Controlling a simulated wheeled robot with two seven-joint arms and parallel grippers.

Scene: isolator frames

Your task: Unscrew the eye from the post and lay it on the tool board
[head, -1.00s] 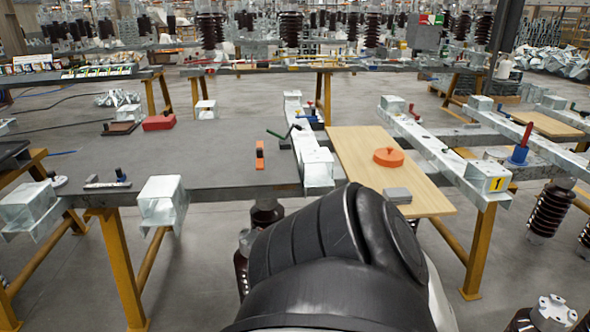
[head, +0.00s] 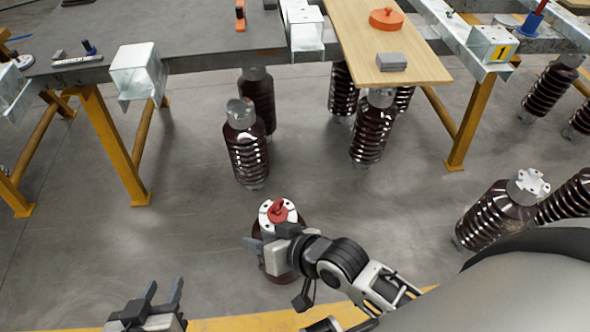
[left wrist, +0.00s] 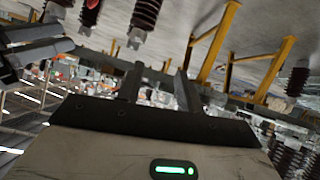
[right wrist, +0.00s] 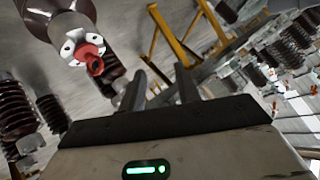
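The red eye (head: 278,211) stands on the pale flanged top of a dark brown ribbed post (head: 286,268) on the floor in front of me. In the right wrist view the eye (right wrist: 90,55) is at the upper left, outside the finger gap. My right gripper (head: 256,252) is just in front of the post top, open and apart from the eye as far as I can tell. My left gripper (head: 163,296) is open and empty, lower left of the post. The light wooden board (head: 368,30), apparently the tool board, lies at the bench's right.
An orange disc (head: 386,18) and a grey block (head: 391,62) lie on the board. Other ribbed posts (head: 246,145) stand under and before the bench, and more (head: 500,210) stand at right. Yellow legs (head: 112,140) support the grey bench (head: 180,32). The floor left of the post is clear.

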